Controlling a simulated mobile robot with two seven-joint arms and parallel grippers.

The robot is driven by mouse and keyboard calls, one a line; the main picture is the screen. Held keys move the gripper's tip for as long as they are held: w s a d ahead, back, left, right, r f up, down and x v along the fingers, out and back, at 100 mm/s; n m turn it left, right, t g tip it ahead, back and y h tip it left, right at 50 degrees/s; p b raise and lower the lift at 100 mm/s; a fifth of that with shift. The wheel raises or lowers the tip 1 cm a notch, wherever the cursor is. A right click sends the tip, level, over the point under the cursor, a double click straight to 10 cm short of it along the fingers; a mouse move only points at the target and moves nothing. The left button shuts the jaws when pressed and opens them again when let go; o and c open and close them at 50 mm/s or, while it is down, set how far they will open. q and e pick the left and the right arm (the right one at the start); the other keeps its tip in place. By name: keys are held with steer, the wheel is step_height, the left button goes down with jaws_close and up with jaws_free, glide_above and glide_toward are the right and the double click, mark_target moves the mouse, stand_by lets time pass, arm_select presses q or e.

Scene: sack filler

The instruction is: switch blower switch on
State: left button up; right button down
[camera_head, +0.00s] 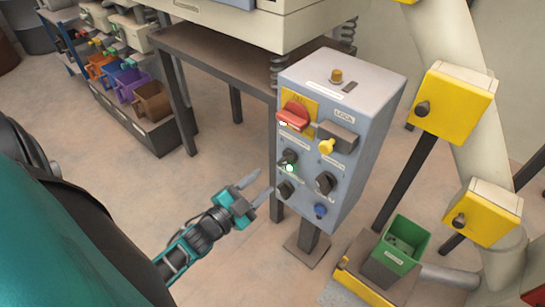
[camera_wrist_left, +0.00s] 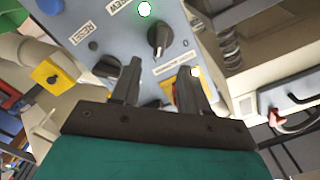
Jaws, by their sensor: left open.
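A grey control box (camera_head: 345,110) stands on a post and carries several switches. A black knob (camera_head: 289,157) sits beside a lit green lamp (camera_head: 289,168). Below are a lower-left black knob (camera_head: 285,190) and a right black knob (camera_head: 325,182). My left gripper (camera_head: 257,188) is open and empty, just left of the box front and apart from it. In the left wrist view, a black knob (camera_wrist_left: 158,38) and a lit lamp (camera_wrist_left: 145,9) show beyond the open fingers (camera_wrist_left: 160,75).
The box also carries a red rotary handle (camera_head: 294,116) on a yellow plate, a yellow knob (camera_head: 327,146) and a blue button (camera_head: 320,211). A green bin (camera_head: 403,240) and yellow boxes (camera_head: 452,103) stand to the right. Open floor lies left of the box.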

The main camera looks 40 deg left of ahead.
arm_select(q)
steer(key=shift+s+a, duration=0.15)
steer(key=shift+s, duration=1.55)
stand_by(1.0)
